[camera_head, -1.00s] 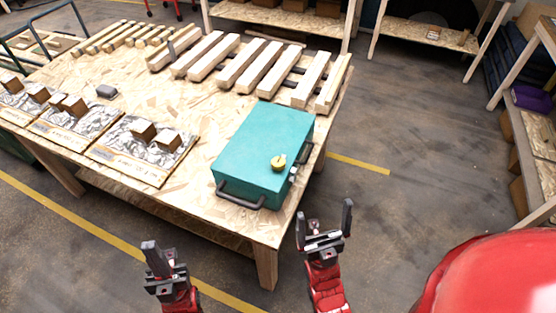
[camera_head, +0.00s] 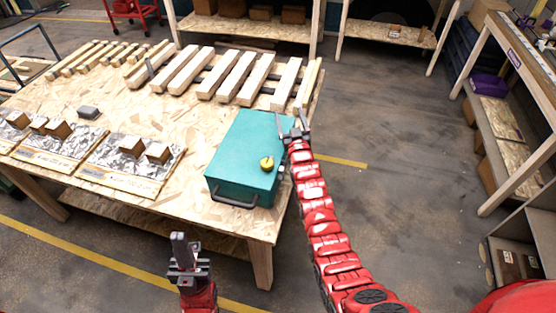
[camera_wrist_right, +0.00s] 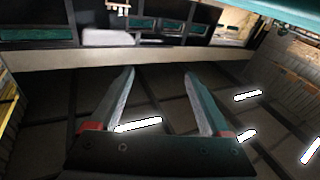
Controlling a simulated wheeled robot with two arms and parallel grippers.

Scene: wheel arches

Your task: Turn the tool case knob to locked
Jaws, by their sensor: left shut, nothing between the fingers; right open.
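The teal tool case (camera_head: 243,150) lies on the wooden table, near its right edge. Its yellow round knob (camera_head: 266,164) is on the lid near the front right, and a dark handle (camera_head: 233,200) is on its front side. My right gripper (camera_head: 293,122) is open and empty beside the far right part of the case. In the right wrist view its two fingers (camera_wrist_right: 157,95) stand apart with nothing between them. My left gripper (camera_head: 178,240) is shut and empty, low in front of the table. The knob cannot be made out in the right wrist view.
The wooden table (camera_head: 120,110) holds a row of wooden slats (camera_head: 215,75) at the back and several foil-covered boards (camera_head: 110,165) with small blocks at the left. A small grey block (camera_head: 88,112) lies there too. The floor right of the table is clear.

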